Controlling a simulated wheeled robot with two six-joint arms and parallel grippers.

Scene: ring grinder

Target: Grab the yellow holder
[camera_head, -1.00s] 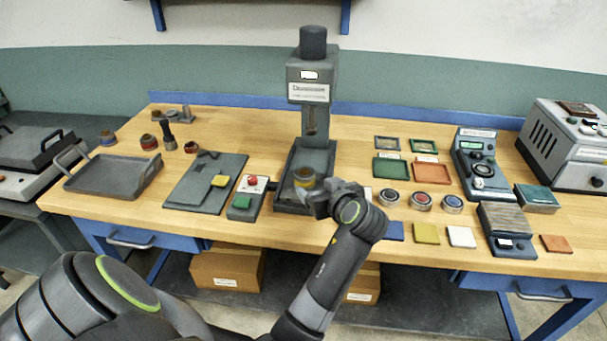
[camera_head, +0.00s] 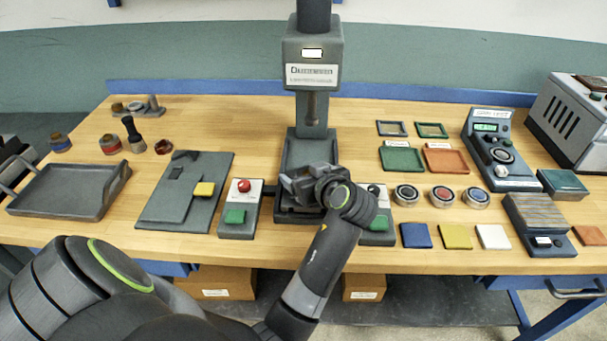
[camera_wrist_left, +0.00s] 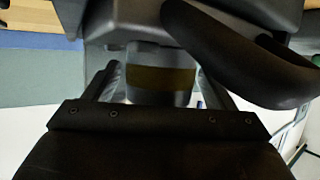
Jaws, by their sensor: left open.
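My left gripper (camera_head: 296,187) is at the base of the grey ring grinder (camera_head: 312,70), in front of its column. In the left wrist view, a grey cylinder with a dull yellow band, which looks like the yellow holder (camera_wrist_left: 160,78), lies between the two open fingers of the gripper (camera_wrist_left: 158,85). I cannot tell whether the fingers touch it. In the head view the gripper hides most or all of the holder. My right gripper is not in view.
A control box with a red button (camera_head: 243,186) stands left of the grinder base. Round ring tins (camera_head: 441,196) and coloured squares (camera_head: 455,236) lie to the right. A grey tray (camera_head: 70,190) is at the far left.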

